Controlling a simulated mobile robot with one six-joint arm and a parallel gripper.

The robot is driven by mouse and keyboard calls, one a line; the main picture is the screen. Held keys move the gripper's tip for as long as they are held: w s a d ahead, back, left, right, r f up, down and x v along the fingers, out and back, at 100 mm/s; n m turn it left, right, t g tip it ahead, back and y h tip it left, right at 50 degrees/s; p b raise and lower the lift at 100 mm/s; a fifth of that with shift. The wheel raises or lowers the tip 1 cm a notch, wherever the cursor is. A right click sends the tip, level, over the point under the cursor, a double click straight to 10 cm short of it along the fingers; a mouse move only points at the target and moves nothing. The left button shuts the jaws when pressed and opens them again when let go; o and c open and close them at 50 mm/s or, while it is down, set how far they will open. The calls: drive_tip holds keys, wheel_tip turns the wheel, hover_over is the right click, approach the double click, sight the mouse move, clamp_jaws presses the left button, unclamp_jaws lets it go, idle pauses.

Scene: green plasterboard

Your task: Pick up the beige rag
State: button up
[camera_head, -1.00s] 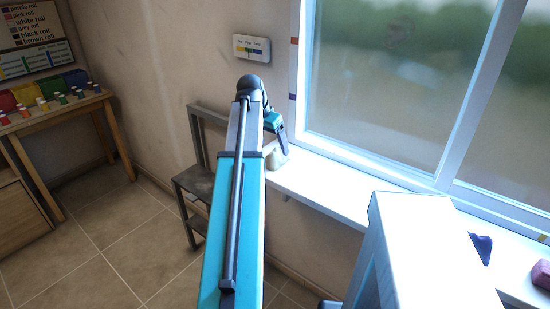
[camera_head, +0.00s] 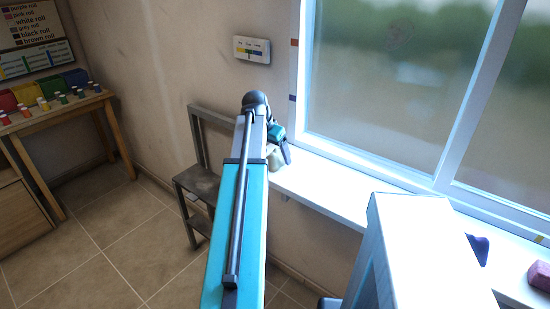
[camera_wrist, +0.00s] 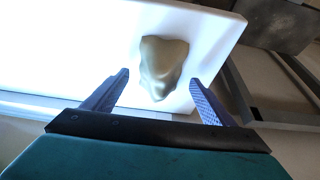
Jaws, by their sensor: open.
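The beige rag (camera_wrist: 163,66) is a crumpled lump on the white windowsill (camera_wrist: 90,40), close to the sill's end. In the wrist view it lies ahead of my gripper (camera_wrist: 160,88), roughly centred between the two open fingers. The fingers do not visibly touch it. In the head view my gripper (camera_head: 284,148) is at the left end of the sill, and the rag (camera_head: 274,163) shows just beside and below it, partly hidden by my arm.
A dark metal step stool (camera_head: 200,182) stands against the wall left of the sill. The window (camera_head: 390,90) rises behind the sill. A purple item (camera_head: 479,248) and a pink block (camera_head: 541,276) lie far right on the sill. The sill's middle is clear.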

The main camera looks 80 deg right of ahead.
drive_tip(key=shift+s+d+f, duration=0.1)
drive_tip(key=shift+d+f, duration=0.05)
drive_tip(key=shift+f, duration=0.15)
idle(0.4)
drive_tip(key=c, duration=1.2)
drive_tip(key=shift+o, duration=0.2)
drive_tip(key=shift+r, duration=0.2)
drive_tip(key=shift+r+b, duration=0.5)
drive_tip(key=shift+r, duration=1.05)
drive_tip(key=a+r+b, duration=0.1)
drive_tip(key=a+b, duration=0.1)
drive_tip(key=a, duration=1.4)
drive_tip(key=shift+s+r+b, duration=0.25)
drive_tip(key=shift+b, duration=0.1)
